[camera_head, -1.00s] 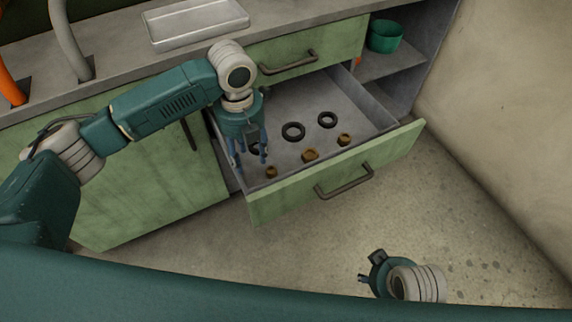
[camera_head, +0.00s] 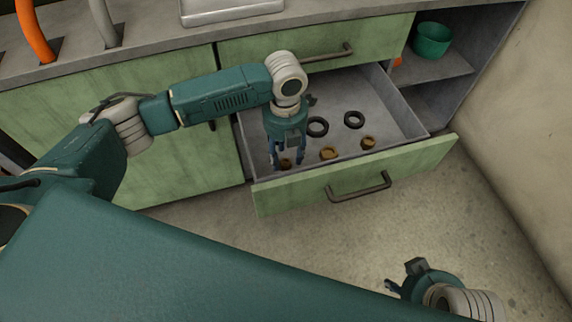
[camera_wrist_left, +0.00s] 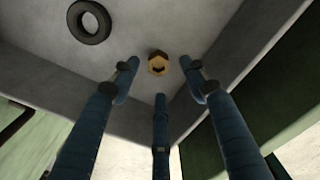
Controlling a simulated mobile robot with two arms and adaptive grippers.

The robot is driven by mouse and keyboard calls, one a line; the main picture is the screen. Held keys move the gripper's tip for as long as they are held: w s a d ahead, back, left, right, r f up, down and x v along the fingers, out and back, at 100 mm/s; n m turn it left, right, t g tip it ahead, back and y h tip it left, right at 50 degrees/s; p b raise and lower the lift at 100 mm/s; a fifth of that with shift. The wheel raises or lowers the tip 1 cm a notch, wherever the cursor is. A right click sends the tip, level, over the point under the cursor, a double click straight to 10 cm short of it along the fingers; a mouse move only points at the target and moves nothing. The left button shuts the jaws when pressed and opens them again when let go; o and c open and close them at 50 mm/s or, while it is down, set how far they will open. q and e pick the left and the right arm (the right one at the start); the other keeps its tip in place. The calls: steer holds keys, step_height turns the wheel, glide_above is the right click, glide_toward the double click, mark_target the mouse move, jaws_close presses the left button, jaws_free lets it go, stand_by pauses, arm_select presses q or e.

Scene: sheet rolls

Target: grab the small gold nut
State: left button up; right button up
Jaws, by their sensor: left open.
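A small gold nut (camera_head: 285,163) lies in the open drawer (camera_head: 405,112), near its front left corner. It also shows in the left wrist view (camera_wrist_left: 158,63), on the drawer floor close to a wall. My left gripper (camera_head: 286,157) points down into the drawer with its fingers open around and above this nut. In the left wrist view the nut appears between the spread fingertips, with nothing held. Two other gold nuts, a middle one (camera_head: 328,153) and a right one (camera_head: 368,143), lie to the right. My right gripper (camera_head: 396,286) is low at the right, far from the drawer.
Two black rings (camera_head: 317,127) (camera_head: 354,119) lie behind the nuts. The drawer front with its handle (camera_head: 358,187) stands close to the small nut. A green bowl (camera_head: 432,40) sits on a shelf at the right. The countertop (camera_head: 150,48) runs above the drawer.

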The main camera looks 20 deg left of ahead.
mark_target(285, 163)
arm_select(q)
step_height(285, 163, down, 4)
steer(key=shift+r+b, duration=0.1)
steer(key=shift+b, duration=0.4)
jaws_close()
